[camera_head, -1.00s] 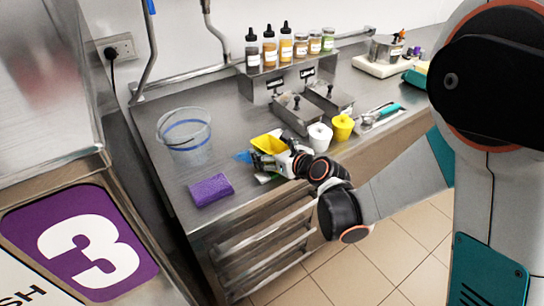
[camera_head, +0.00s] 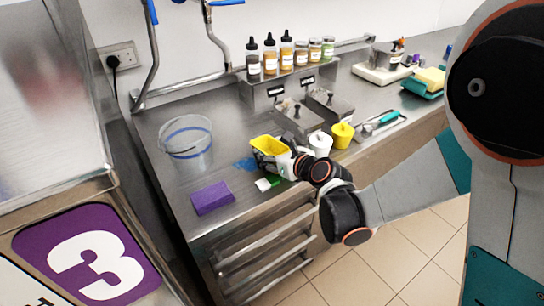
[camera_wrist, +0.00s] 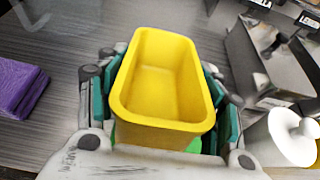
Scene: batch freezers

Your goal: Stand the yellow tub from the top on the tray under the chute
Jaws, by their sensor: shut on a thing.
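The yellow tub (camera_head: 269,145) is an open, empty rectangular tub with rounded corners. My gripper (camera_head: 285,160) is shut on it and holds it upright over the steel counter. In the wrist view the tub (camera_wrist: 162,85) sits between the green-padded fingers of my gripper (camera_wrist: 160,105), one on each side. Whether the tub's bottom clears the counter I cannot tell. The tray and the chute are not clearly seen in these views.
A purple sponge (camera_head: 212,198) and a clear bucket (camera_head: 187,142) stand to the left. A white pot (camera_head: 320,145) and a yellow pot (camera_head: 342,135) are close on the right. Lidded steel containers (camera_head: 300,120) and bottles (camera_head: 270,55) stand behind. A green-and-white item (camera_head: 268,183) lies beside my gripper.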

